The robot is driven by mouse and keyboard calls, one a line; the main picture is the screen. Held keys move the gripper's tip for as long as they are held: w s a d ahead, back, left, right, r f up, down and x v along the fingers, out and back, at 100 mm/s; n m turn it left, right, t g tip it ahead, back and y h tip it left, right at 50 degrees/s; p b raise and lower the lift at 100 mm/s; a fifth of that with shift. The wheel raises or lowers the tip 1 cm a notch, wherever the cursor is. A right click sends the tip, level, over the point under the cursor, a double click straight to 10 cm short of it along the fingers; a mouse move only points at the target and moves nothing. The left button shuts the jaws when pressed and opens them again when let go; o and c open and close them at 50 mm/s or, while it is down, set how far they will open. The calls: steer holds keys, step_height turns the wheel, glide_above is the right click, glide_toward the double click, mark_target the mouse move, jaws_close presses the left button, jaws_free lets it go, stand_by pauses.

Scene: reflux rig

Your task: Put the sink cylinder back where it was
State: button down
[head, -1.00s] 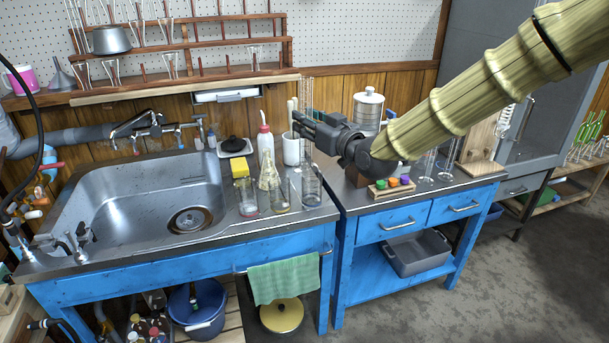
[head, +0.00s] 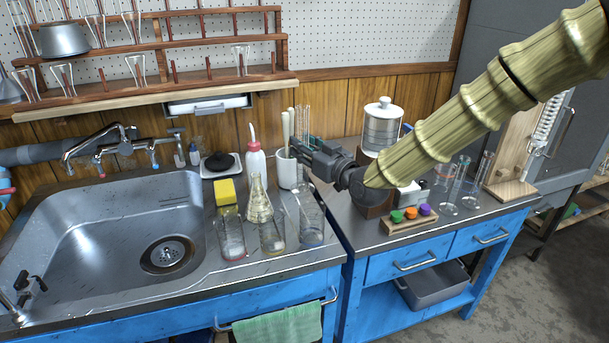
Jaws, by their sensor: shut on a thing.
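My gripper (head: 298,150) is over the right end of the sink counter, in front of the white pot. It is shut on a clear glass cylinder (head: 303,119), which I take for the sink cylinder. Its upper part stands about upright above the fingers. Its lower part is hard to tell from the clear glass behind and below, so I cannot tell whether it touches the counter. Below it is a glass vessel with a bluish base (head: 312,232). Left of that stand a yellow-based vessel (head: 271,240) and a red-based one (head: 232,243).
A conical flask (head: 259,203), a yellow sponge (head: 225,192), a wash bottle (head: 256,165) and a white pot with sticks (head: 287,172) crowd the counter near the sink basin (head: 120,235). On the right bench stand a steel canister (head: 382,128), a stopper block (head: 410,216) and glass cylinders (head: 448,188).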

mark_target(306, 168)
steer(key=shift+s+f, duration=0.1)
steer(key=shift+f, duration=3)
steer(key=shift+f+b, duration=0.1)
steer(key=shift+b, duration=0.2)
steer(key=c, duration=1.2)
jaws_free()
steer(key=shift+o, duration=0.2)
steer(key=shift+r, duration=0.2)
steer(key=v, duration=1.2)
steer(key=shift+f, duration=0.15)
